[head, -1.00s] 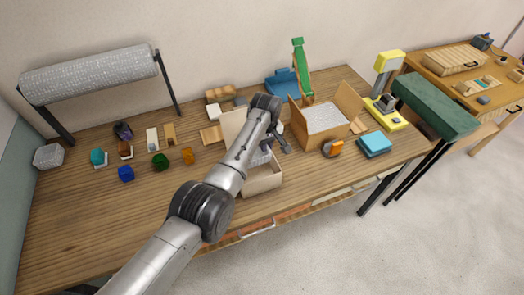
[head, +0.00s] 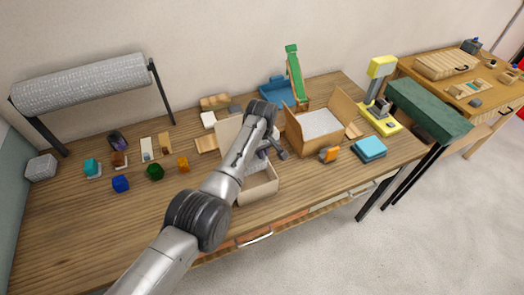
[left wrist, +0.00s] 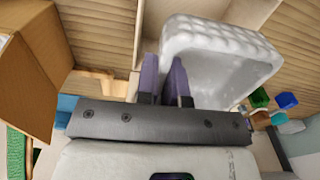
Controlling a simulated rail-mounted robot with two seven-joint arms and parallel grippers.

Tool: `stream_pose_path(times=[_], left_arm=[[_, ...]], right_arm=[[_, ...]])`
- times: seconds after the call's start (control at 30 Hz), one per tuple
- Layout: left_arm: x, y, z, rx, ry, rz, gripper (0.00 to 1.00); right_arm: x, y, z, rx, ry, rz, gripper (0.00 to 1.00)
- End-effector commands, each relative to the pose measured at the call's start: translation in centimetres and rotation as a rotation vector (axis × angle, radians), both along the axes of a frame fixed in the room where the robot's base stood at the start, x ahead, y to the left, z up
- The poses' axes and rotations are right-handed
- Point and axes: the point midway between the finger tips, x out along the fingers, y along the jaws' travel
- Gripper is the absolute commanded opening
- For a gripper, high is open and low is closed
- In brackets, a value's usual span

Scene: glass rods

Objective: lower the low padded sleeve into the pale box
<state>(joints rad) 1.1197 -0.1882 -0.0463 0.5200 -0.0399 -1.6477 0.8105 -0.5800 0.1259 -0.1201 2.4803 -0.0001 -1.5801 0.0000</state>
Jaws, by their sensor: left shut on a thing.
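My left gripper (head: 273,150) is over the open pale box (head: 258,190) near the middle of the bench. In the left wrist view its two purple fingers (left wrist: 165,82) are shut on the edge of the low padded sleeve (left wrist: 222,62), a whitish, bubble-textured block. A grey patch of the sleeve (head: 258,165) shows at the box opening in the head view, beside my arm. My arm hides part of the box and sleeve, so I cannot tell how deep the sleeve sits. My right gripper is not in view.
A brown carton (head: 318,126) with raised flaps stands close right of the pale box. An orange tape dispenser (head: 329,155) and blue stack (head: 369,148) lie in front of it. Small coloured blocks (head: 155,172) sit left. The front left bench is clear.

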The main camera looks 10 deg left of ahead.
Motion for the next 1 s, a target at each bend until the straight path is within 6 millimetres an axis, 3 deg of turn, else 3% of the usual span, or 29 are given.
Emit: stream_pose_path(times=[1.0], left_arm=[[0.0, 0.0, -4.3, 0.000, 0.000, 0.000, 0.00]], right_arm=[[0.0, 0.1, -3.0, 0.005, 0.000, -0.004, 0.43]])
